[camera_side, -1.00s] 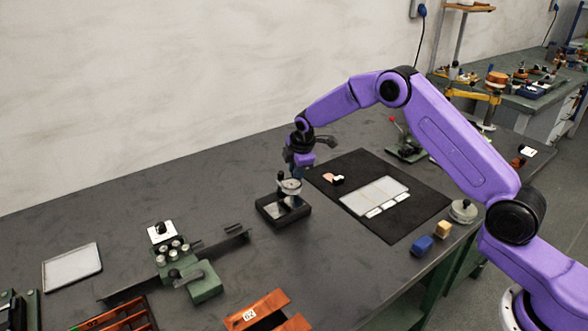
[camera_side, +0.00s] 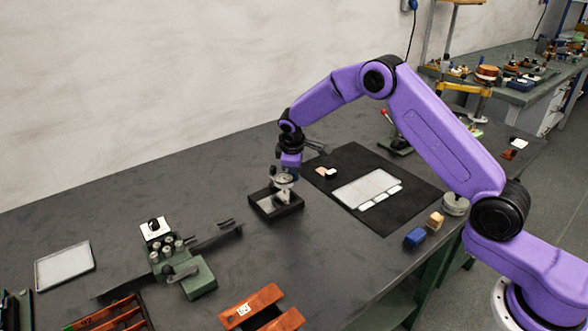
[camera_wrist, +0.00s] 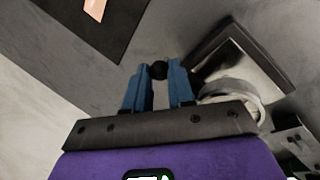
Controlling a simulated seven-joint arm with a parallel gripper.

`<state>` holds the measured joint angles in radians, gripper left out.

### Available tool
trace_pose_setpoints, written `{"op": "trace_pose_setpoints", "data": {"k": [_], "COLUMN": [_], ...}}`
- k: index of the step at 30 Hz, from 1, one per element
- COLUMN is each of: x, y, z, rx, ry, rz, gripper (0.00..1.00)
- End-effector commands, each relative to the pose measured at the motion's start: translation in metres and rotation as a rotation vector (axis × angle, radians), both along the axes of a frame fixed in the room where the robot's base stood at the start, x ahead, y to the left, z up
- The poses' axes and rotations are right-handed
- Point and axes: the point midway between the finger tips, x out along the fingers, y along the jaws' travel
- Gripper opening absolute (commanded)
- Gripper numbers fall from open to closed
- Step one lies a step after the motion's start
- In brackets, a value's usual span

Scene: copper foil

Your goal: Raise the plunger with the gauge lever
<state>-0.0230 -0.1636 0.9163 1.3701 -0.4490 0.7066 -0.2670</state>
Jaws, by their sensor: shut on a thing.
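The gauge (camera_side: 284,182) stands upright on its dark square base (camera_side: 264,210) near the middle of the bench in the side view. In the wrist view its round pale rim (camera_wrist: 240,98) shows just right of my fingers, with the square base (camera_wrist: 262,50) beyond it. My gripper (camera_side: 289,170) is right above the gauge and points down. In the wrist view its blue fingers (camera_wrist: 159,76) are shut on the small black ball of the gauge lever (camera_wrist: 158,69). The plunger is too small and covered to make out.
A black mat (camera_side: 402,215) with a pale tray (camera_side: 366,189) lies right of the gauge. A green fixture (camera_side: 198,281) stands front left, and an orange-brown block (camera_side: 250,306) lies in front. A blue block (camera_side: 415,237) is near the bench edge. Bare bench surrounds the base's left side.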

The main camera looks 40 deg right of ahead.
Motion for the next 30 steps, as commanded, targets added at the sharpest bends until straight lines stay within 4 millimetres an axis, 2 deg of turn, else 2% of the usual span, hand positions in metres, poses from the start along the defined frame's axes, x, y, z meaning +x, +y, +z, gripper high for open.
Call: {"op": "trace_pose_setpoints", "data": {"k": [11,12,14,25,30], "x": [-0.002,-0.002,-0.002,-0.003,-0.005], "y": [0.000,0.000,0.000,0.004,0.008], "z": [0.000,0.000,0.000,0.001,0.016], "rx": [-0.001,-0.001,-0.001,0.001,0.000], "ry": [0.006,0.006,0.005,0.007,0.003], "rz": [-0.009,-0.009,-0.008,-0.003,-0.001], "gripper": [0.00,0.33,0.49,0.49,0.49]}}
